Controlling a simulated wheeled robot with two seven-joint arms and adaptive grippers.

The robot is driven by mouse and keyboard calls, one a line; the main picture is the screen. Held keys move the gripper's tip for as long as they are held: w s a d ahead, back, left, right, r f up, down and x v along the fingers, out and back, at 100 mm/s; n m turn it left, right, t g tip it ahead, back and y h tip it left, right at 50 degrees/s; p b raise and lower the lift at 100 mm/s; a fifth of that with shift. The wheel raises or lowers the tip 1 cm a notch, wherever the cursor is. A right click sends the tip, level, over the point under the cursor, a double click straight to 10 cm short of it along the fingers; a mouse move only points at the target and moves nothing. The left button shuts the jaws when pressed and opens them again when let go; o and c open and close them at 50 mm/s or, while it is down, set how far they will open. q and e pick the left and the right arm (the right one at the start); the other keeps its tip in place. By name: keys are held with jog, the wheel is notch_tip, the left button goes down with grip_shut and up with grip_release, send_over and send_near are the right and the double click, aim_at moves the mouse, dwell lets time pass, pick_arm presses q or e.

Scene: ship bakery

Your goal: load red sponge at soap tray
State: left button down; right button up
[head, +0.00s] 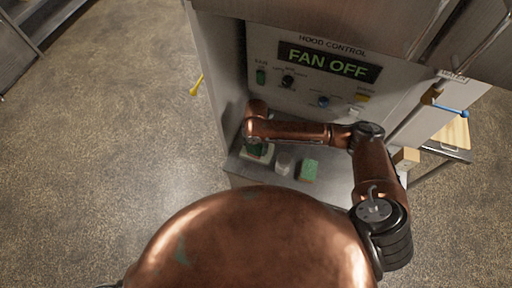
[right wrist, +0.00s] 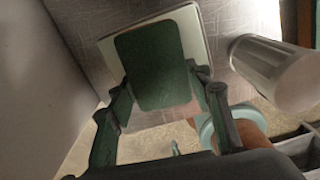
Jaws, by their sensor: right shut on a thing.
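My right gripper (head: 257,147) reaches down over the left part of the metal shelf, under the hood control panel. In the right wrist view its two fingers (right wrist: 162,88) are shut on the sides of a block with a dark green face (right wrist: 152,65), which I take to be the sponge. No red shows on it; its other sides are hidden. A pale tray (right wrist: 197,22) lies behind the block, its rim showing around it. I cannot tell whether the block touches the tray. My left gripper is not in view.
The hood panel (head: 328,62) rises behind. The floor on the left is mostly open.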

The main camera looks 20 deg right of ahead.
aim_at(256, 148)
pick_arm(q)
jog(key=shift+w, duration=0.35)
pick_arm(e)
jog(key=shift+f, duration=0.1)
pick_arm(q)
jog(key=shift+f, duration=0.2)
pick_arm(e)
jog(key=shift+f, duration=0.45)
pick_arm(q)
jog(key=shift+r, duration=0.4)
pick_arm(e)
jog(key=shift+s+f, duration=0.1)
dwell(1.7)
pick_arm(q)
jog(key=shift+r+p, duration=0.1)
jog(key=shift+p, duration=0.25)
